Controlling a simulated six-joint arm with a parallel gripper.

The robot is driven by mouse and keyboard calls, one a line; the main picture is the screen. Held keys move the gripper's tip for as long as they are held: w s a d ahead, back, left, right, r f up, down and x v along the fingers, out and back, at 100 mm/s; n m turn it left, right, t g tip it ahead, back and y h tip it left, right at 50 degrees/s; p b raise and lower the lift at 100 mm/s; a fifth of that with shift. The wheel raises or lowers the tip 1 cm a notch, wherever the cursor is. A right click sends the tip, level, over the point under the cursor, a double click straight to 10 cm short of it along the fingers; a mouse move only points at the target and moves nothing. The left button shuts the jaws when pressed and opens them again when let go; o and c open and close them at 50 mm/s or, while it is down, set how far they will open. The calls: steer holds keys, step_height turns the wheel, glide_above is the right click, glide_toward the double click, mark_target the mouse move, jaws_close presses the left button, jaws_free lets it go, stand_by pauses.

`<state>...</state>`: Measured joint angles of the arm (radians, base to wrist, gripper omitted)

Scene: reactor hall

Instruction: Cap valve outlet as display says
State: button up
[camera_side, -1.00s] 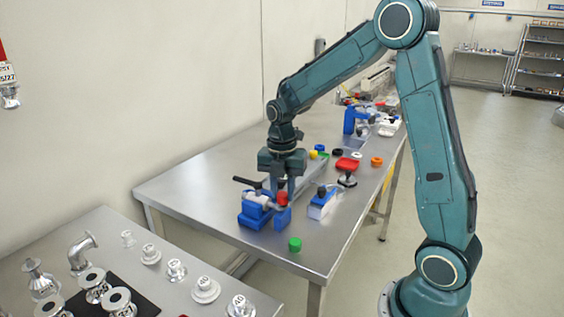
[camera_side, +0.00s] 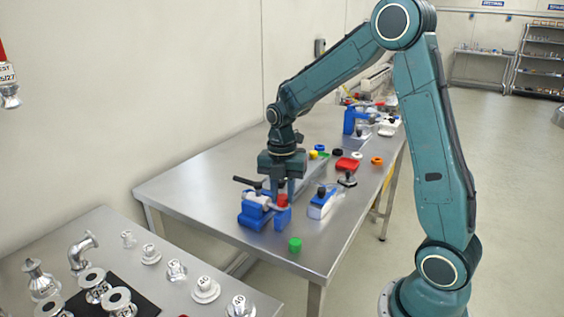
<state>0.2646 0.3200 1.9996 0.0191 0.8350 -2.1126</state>
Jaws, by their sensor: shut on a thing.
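A valve with a black lever handle (camera_side: 247,182) is held in a blue vise (camera_side: 253,218) near the table's front left. My gripper (camera_side: 281,199) points down at the right side of the valve. It is shut on a red cap (camera_side: 283,200), which is at the valve's right end, close above the blue jaw. The fingers partly hide the cap, and I cannot tell whether it is seated on the outlet. A green cap (camera_side: 295,244) stands on the table in front of the vise. No readable display text shows in this view.
A blue and white device (camera_side: 321,204) stands right of the vise. Yellow (camera_side: 313,154), black (camera_side: 337,152), white (camera_side: 357,155) and orange (camera_side: 377,160) caps lie behind, near a red object (camera_side: 347,164). A separate table (camera_side: 120,265) with metal fittings is at front left.

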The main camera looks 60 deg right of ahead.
steer(key=o, duration=1.5)
steer(key=shift+r, duration=0.15)
steer(key=shift+r, duration=3.35)
